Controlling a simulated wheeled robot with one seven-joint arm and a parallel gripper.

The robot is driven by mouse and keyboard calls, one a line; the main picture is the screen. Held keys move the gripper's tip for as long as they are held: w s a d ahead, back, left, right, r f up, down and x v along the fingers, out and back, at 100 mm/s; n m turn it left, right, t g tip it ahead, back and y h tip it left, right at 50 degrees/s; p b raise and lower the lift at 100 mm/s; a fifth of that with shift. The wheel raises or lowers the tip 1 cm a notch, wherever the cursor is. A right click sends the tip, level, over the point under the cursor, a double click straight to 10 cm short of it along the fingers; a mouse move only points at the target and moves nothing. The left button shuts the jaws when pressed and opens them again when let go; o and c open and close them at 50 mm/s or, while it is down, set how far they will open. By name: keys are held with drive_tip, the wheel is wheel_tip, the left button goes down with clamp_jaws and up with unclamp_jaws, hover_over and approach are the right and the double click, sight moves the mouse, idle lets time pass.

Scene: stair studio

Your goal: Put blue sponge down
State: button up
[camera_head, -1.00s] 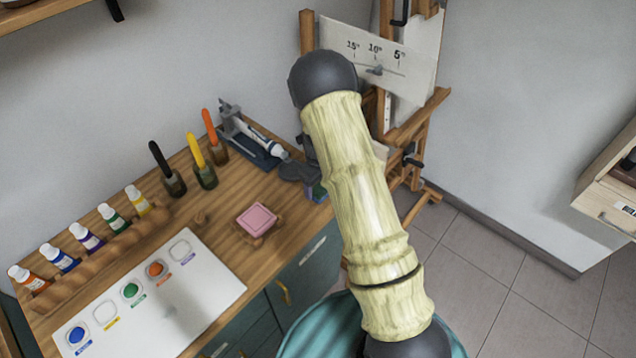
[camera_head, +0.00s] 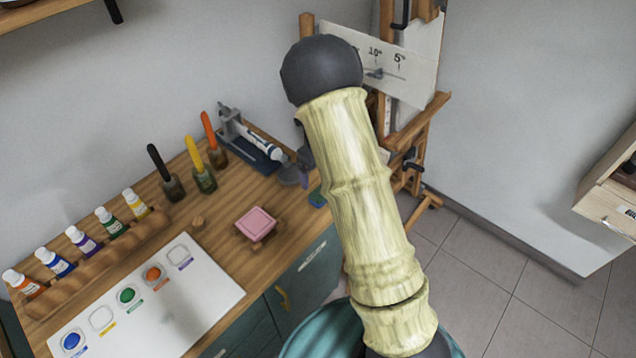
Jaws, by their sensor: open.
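A small blue block with a greenish face, which looks like the blue sponge (camera_head: 318,198), rests on the wooden worktop near its right end, beside my arm. Part of it may be hidden behind the arm. My gripper (camera_head: 297,177) shows only as dark grey parts at the left edge of my arm, just up and left of the sponge. It is open and appears apart from the sponge. Most of the gripper is hidden by the arm.
A pink sponge-like block (camera_head: 256,224) sits on the worktop (camera_head: 215,225). A white palette sheet (camera_head: 195,292), a rack of paint bottles (camera_head: 110,250), handled jars (camera_head: 204,176) and a blue tray with a tube (camera_head: 258,150) stand around it. An easel (camera_head: 420,130) is behind my arm.

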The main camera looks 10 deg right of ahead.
drive_tip(key=shift+r, duration=2.25)
drive_tip(key=s+r+n+t, duration=0.1)
drive_tip(key=s+r+n, duration=0.2)
drive_tip(key=s+n, duration=0.8)
drive_tip(key=s+r+n+t, duration=0.1)
drive_tip(key=s+r+n, duration=0.2)
drive_tip(key=s+n, duration=0.8)
drive_tip(key=d+n, duration=0.1)
drive_tip(key=n, duration=0.5)
drive_tip(key=shift+r+n+t, duration=0.3)
drive_tip(key=shift+n, duration=0.1)
